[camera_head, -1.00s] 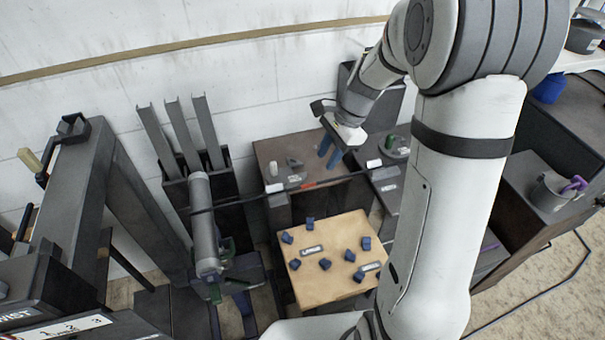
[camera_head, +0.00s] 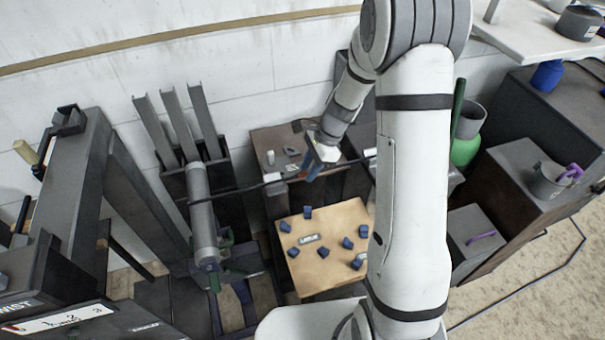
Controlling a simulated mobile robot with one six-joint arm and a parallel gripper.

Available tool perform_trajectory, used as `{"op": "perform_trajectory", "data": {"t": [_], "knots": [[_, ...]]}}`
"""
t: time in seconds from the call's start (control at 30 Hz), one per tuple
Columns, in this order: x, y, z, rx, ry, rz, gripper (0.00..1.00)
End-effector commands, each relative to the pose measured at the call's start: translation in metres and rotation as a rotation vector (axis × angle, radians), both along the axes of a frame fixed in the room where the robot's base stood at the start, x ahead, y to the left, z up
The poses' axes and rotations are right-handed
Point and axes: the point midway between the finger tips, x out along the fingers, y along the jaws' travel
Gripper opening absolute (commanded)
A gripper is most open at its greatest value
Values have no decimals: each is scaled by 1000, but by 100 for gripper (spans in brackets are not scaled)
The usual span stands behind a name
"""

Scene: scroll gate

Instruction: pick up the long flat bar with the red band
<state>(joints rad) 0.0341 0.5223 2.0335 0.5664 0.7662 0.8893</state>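The long flat bar (camera_head: 237,189) is a thin dark strip. It runs from the grey roller at the left, past a white block, to the dark bench behind the wooden board. Its red band is not clearly visible now; my gripper covers that stretch. My gripper (camera_head: 313,168), with blue fingers, points down at the bar's middle, right of the white block (camera_head: 272,177). The fingers overlap the bar in this view. I cannot tell whether they touch it or how far apart they are.
A wooden board (camera_head: 325,225) with several small blue blocks lies in front of the bar. A grey roller (camera_head: 203,215) and upright channels (camera_head: 178,120) stand at left. A green container (camera_head: 465,150) and dark cabinets are at right. My arm hides part of the bench.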

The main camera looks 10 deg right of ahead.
Motion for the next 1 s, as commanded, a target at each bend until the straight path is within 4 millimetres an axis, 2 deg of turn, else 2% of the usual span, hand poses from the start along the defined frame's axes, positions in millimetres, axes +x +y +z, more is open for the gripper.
{"op": "perform_trajectory", "data": {"t": [0.9, 1.0], "knots": [[0, 0, -5, 0, 0, 1, 30], [0, 0, -5, 0, 0, 1, 23]]}}
